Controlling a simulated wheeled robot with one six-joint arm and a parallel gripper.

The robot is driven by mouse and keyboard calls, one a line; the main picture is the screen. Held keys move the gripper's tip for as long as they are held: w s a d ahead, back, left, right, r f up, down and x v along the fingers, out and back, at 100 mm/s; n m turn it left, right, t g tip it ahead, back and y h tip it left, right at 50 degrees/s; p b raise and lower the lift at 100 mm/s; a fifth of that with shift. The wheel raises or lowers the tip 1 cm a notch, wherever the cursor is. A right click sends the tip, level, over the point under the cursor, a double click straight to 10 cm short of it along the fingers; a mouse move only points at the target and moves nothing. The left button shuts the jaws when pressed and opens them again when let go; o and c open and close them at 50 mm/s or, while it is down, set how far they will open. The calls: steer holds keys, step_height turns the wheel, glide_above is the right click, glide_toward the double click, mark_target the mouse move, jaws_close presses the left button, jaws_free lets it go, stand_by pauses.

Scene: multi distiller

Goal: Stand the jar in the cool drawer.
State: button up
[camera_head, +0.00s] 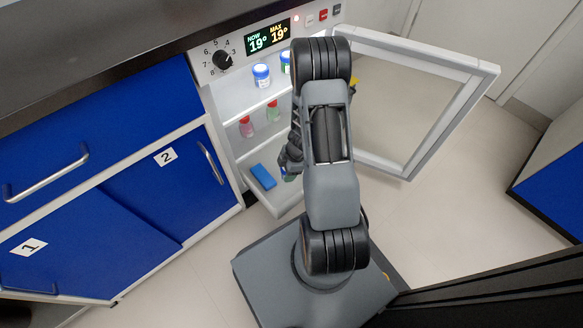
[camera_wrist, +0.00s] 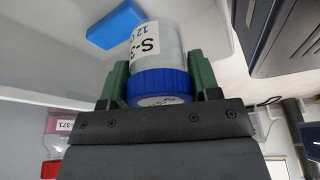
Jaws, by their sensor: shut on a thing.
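A clear-white jar (camera_wrist: 163,38) with a blue lid and a printed label is between the green fingers of my gripper (camera_wrist: 157,68) in the wrist view. My gripper is shut on it, with the lid towards the palm. In the head view my gripper (camera_head: 290,172) is mostly hidden by my arm, low in front of the open cabinet. The white drawer (camera_head: 256,200) at the cabinet's bottom is pulled out, with a blue block (camera_head: 263,177) in it. The block (camera_wrist: 115,24) also shows beyond the jar in the wrist view. I cannot tell whether the jar touches the drawer floor.
The cabinet's glass door (camera_head: 400,108) stands open on the right. A blue-lidded jar (camera_head: 261,76) stands on the upper shelf, and a red-capped bottle (camera_head: 246,126) and a green one (camera_head: 273,111) stand on the shelf below. Blue cupboards (camera_head: 165,190) lie left.

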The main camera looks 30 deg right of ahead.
steer(key=w+d+f+b, duration=0.1)
steer(key=w+d+f, duration=0.1)
steer(key=d+f, duration=0.1)
steer(key=w+d+f+b, duration=0.1)
steer(key=d+f, duration=0.1)
steer(key=d, duration=0.2)
steer(key=w+d+f+b, duration=0.1)
steer(key=w+d+f, duration=0.1)
steer(key=d+f, duration=0.1)
steer(key=shift+w+d+f+b, duration=0.3)
steer(key=shift+d+f+b, duration=0.05)
steer(key=shift+d+b, duration=0.1)
steer(key=shift+w+d+f+b, duration=0.1)
steer(key=shift+f+b, duration=0.15)
steer(key=shift+f, duration=0.4)
steer(key=shift+d+f+b, duration=0.15)
steer(key=shift+f+b, duration=0.15)
steer(key=shift+f, duration=0.35)
steer(key=shift+w+d+f+b, duration=0.1)
steer(key=shift+f+b, duration=0.15)
steer(key=shift+f, duration=0.4)
steer(key=o, duration=1)
steer(key=shift+f, duration=0.15)
steer(key=shift+o, duration=0.2)
